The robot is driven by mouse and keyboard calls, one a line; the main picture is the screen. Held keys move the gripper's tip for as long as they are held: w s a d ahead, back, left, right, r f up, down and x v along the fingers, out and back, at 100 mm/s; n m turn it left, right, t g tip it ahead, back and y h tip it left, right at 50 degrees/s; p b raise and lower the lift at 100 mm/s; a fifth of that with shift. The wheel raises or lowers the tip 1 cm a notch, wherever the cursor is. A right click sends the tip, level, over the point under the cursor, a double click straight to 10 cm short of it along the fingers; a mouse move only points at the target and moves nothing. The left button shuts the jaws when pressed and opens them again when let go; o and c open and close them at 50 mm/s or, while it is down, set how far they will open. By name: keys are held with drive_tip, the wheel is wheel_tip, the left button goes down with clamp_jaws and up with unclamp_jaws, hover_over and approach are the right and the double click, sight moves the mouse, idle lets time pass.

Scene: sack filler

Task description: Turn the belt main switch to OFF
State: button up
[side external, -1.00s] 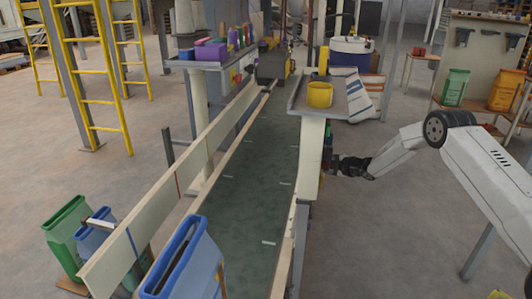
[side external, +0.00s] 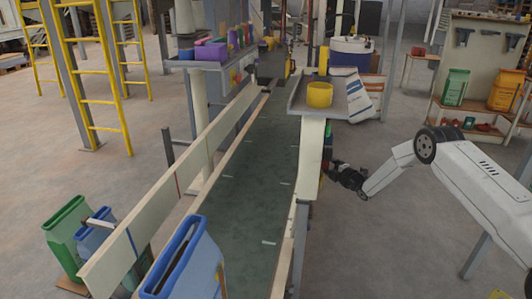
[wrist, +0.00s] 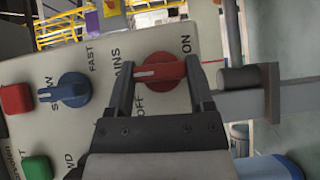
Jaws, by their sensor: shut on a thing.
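The belt main switch is a red rotary knob (wrist: 160,72) on a pale panel, with MAINS, ON and OFF lettered around it. The panel looks turned sideways in the wrist view, with ON above the knob and OFF below it. The knob's white mark lies nearly level and points left towards MAINS, between ON and OFF. My gripper (wrist: 162,68) is shut on the knob, one finger at each end of its handle. In the side view my gripper (side external: 336,170) is at the belt's right side, where the switch itself is hidden.
A blue SLOW/FAST knob (wrist: 72,90), a red button (wrist: 16,98) and a green button (wrist: 38,168) sit left of the switch. The belt (side external: 255,170) runs beside the panel. A ledge with a yellow tub (side external: 320,95) stands above my gripper.

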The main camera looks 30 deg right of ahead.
drive_tip(key=shift+n+t, duration=0.3)
drive_tip(key=o, duration=1.2)
drive_tip(key=shift+o, duration=0.2)
drive_tip(key=shift+s, duration=0.15)
drive_tip(key=s, duration=0.7)
drive_tip(key=shift+s, duration=0.3)
